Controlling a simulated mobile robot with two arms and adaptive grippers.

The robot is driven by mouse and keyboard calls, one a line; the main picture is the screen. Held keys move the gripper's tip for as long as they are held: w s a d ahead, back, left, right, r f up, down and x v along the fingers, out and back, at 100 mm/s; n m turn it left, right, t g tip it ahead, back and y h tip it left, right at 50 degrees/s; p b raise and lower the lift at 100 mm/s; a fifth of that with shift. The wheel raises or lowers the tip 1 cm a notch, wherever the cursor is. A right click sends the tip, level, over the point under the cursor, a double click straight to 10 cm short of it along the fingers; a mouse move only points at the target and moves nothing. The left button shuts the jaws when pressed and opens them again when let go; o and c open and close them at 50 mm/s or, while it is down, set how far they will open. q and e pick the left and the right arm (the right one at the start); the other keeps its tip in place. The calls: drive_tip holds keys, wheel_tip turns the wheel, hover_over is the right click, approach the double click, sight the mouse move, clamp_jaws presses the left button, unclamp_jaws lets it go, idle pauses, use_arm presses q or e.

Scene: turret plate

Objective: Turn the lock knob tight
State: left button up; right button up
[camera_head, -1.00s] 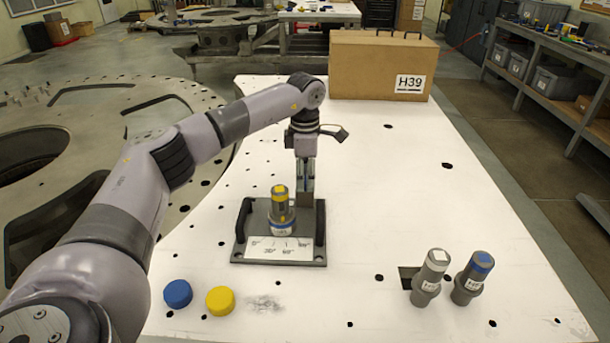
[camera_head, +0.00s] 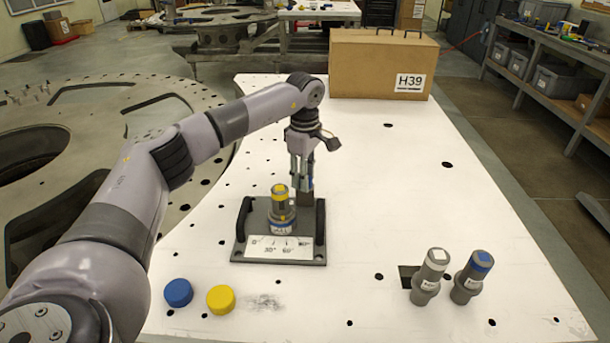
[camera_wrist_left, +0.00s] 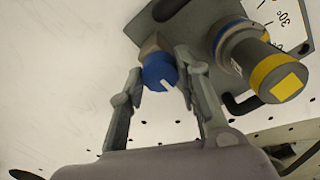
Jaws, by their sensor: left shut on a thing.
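The turret plate (camera_head: 236,243), a grey base with two black handles and an angle scale, lies on the white table. A grey cylinder with yellow bands (camera_head: 280,207) stands upright on it and shows large in the left wrist view (camera_wrist_left: 255,62). The blue lock knob (camera_wrist_left: 158,72) with a white mark sits on a grey block beside the cylinder. My left gripper (camera_head: 303,187) points down at the plate's back right. Its fingers (camera_wrist_left: 160,80) are shut on the knob, which they hide in the head view. My right gripper is out of view.
A blue cap (camera_head: 178,292) and a yellow cap (camera_head: 220,299) lie at the front left. Two grey cylinders, white-topped (camera_head: 431,277) and blue-topped (camera_head: 472,277), stand at the front right. A cardboard box (camera_head: 375,64) stands at the back. The table's right side is clear.

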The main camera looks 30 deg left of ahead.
use_arm(q)
drive_tip(key=shift+r, duration=0.1)
drive_tip(key=o, duration=1.1)
drive_tip(key=shift+o, duration=0.2)
wheel_tip(320, 180, up, 12)
idle(0.4)
